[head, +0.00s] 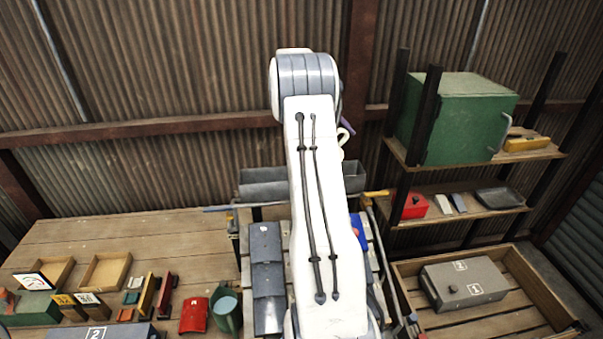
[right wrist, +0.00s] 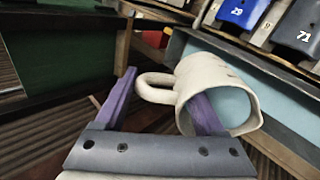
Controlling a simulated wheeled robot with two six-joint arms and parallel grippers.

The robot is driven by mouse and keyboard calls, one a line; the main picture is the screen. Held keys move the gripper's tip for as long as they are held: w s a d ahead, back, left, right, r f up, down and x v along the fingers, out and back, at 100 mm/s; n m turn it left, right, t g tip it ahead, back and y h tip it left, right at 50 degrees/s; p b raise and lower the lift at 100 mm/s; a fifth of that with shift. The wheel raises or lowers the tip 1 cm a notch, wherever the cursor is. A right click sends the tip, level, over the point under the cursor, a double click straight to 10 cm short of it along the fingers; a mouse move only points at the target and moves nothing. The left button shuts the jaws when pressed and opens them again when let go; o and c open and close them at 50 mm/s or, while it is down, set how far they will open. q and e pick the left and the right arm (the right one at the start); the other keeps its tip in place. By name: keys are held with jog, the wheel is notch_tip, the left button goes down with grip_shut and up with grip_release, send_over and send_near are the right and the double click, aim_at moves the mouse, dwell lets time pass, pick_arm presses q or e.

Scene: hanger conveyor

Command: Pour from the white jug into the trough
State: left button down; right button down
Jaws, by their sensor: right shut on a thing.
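The white jug (right wrist: 215,85) is held by my right gripper (right wrist: 158,92), whose purple fingers lie on either side of its handle. In the right wrist view the jug is tilted, its mouth facing the lower right, with pale blue showing inside. In the head view my arm hides most of the jug and my right gripper (head: 346,130); only a bit of white and a purple finger show. The grey metal trough (head: 264,190) stands behind my arm, its middle hidden. I cannot tell whether the jug's mouth is over it. My left gripper is not in view.
A shelf at right holds a green cabinet (head: 458,118) and a red box (head: 415,206). A wooden crate with a grey box (head: 463,284) stands below.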

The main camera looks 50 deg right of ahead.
jog(key=shift+w+a+h+b, duration=0.1)
jog(key=shift+h+b, duration=0.2)
jog(key=shift+b, duration=0.15)
jog(key=shift+r+g, duration=0.1)
jog(key=shift+g, duration=0.2)
jog(key=shift+r+b, duration=0.15)
jog(key=shift+b, duration=0.15)
jog(key=shift+a+h, duration=0.1)
jog(key=shift+h, duration=0.2)
jog(key=shift+w+a+g+b, duration=0.15)
jog(key=shift+g+b, duration=0.15)
jog(key=shift+b, duration=0.25)
jog(key=shift+r+h+b, duration=0.1)
jog(key=shift+h+b, duration=0.2)
jog(key=shift+h, duration=0.1)
jog(key=shift+a, duration=0.1)
